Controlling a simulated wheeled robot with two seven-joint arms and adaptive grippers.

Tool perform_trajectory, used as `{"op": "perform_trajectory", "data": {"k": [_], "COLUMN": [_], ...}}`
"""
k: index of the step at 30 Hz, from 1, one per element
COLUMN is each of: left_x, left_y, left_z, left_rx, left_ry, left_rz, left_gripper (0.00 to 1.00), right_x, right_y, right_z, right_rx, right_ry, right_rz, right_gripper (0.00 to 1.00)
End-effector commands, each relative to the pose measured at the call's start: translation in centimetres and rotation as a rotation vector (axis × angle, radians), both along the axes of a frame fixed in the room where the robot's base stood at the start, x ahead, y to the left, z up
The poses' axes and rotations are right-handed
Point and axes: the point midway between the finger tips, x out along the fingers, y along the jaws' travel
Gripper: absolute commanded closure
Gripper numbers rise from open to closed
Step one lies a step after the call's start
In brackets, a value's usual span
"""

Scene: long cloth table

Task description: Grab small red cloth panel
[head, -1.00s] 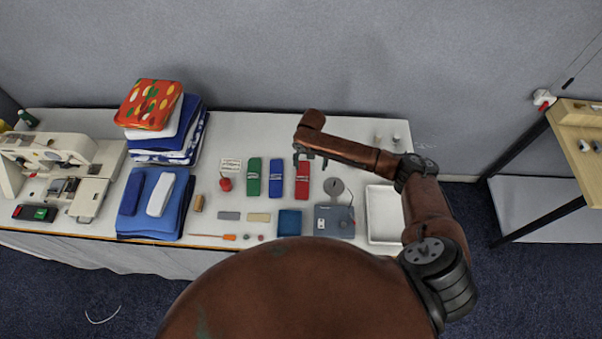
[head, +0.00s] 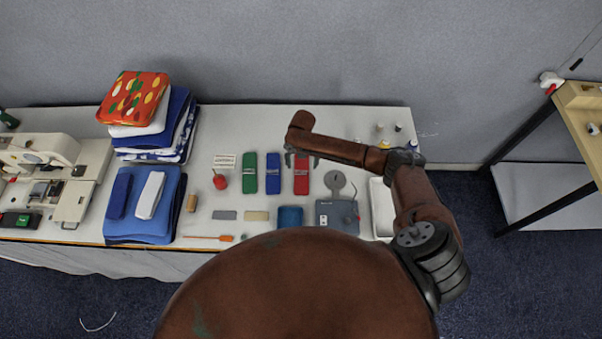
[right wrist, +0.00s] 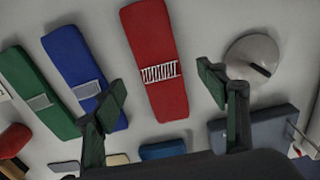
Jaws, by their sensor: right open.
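The small red cloth panel (head: 301,175) lies on the table, rightmost in a row with a blue panel (head: 273,174) and a green panel (head: 250,174). In the right wrist view the red panel (right wrist: 153,50) has a white patch across it and lies beyond and between my spread fingers. My right gripper (head: 301,158) is above the far end of the red panel, open and empty. It also shows in the right wrist view (right wrist: 165,105), its fingers apart from the panel. My left gripper is not in view.
A round grey disc (head: 335,181) and a grey box (head: 337,216) lie right of the red panel. A white tray (head: 381,210) stands further right, partly behind my arm. Folded cloths (head: 145,205) and a sewing machine (head: 45,150) are at the left.

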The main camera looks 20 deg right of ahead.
Motion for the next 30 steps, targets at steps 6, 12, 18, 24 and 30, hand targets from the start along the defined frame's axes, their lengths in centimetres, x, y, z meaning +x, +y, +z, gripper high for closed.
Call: {"op": "perform_trajectory", "data": {"k": [6, 12, 18, 24, 30], "left_x": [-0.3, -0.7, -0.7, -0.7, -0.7], "left_y": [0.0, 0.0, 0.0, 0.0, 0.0], "left_z": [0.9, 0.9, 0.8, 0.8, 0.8], "left_rx": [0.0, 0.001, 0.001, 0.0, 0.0], "left_ry": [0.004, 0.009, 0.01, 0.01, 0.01], "left_rz": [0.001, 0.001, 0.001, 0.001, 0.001], "left_gripper": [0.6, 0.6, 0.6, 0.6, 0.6], "right_x": [-0.8, -0.7, -0.6, -0.6, -0.6], "right_y": [0.7, 0.7, 0.8, 0.8, 0.8], "right_z": [-3.0, -4.5, -4.5, -4.5, -4.5], "right_rx": [0.001, 0.0, 0.001, 0.001, 0.001], "right_ry": [0.003, 0.0, 0.0, 0.0, 0.0], "right_rz": [0.001, 0.004, 0.005, 0.005, 0.005], "right_gripper": [0.33, 0.33, 0.34, 0.48, 0.62]}}
